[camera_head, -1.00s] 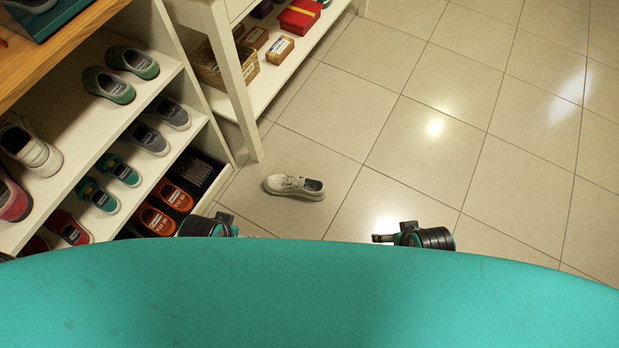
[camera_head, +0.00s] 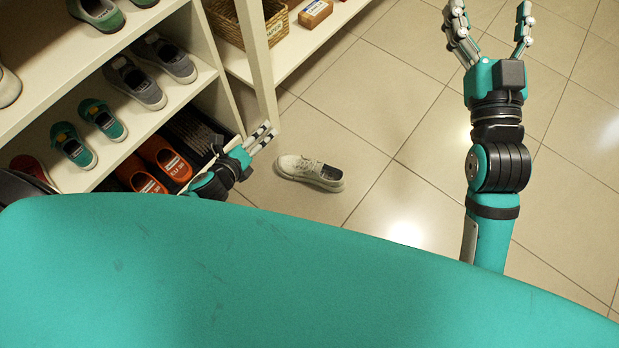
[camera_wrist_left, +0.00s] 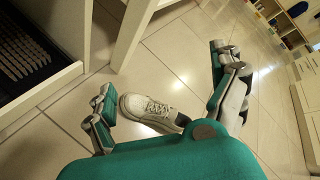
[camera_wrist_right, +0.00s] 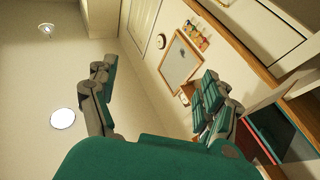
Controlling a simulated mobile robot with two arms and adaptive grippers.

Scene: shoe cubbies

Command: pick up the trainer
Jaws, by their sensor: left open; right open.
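The trainer (camera_head: 309,172) is a pale grey-white shoe with a darker inside, standing on its sole on the tiled floor. My left gripper (camera_head: 258,143) is open, just left of the trainer in the head view and apart from it. In the left wrist view the trainer (camera_wrist_left: 148,108) shows between the spread fingers of the left gripper (camera_wrist_left: 163,78), toe to the left, its heel partly hidden by my gripper. My right gripper (camera_head: 490,15) is open and empty, raised at the upper right.
A white shoe rack (camera_head: 217,75) with several shoes stands at the left, near my left gripper. A white table leg (camera_head: 256,65) rises behind the trainer, with a low shelf holding a basket (camera_head: 236,22). The floor (camera_head: 400,120) right of the trainer is clear.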

